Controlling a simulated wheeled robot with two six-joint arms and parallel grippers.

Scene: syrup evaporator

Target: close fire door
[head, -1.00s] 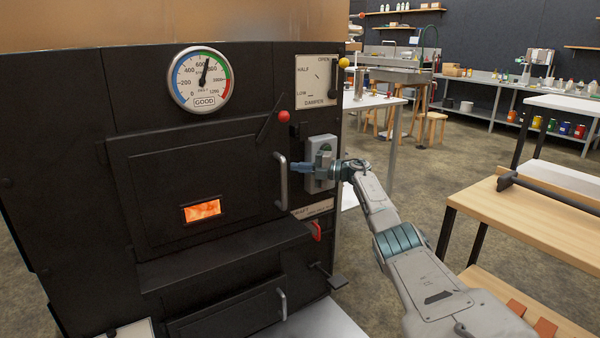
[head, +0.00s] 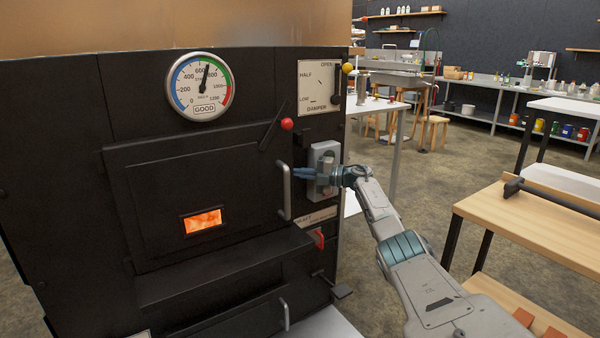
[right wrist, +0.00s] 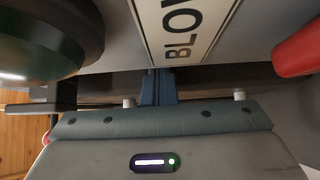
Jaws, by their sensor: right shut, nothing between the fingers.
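The black fire door (head: 150,190) is on the front of the dark evaporator in the head view, with a small glowing orange window (head: 201,221). It looks nearly flush with the frame; I cannot tell whether a small gap is left. Its grey vertical handle (head: 286,192) is at the right edge. A lever with a red ball (head: 287,124) slants above the door's upper right corner. My right gripper (head: 297,173) is shut and empty, just right of the handle, in front of a grey box. Its blue fingers also show in the right wrist view (right wrist: 160,88). My left gripper is out of view.
The grey switch box (head: 325,158) and a red lever (head: 319,238) are close to my right gripper. A "BLOW..." label (right wrist: 178,32) and a red part (right wrist: 298,52) show in the right wrist view. A wooden bench (head: 530,225) stands to the right, with open floor between.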

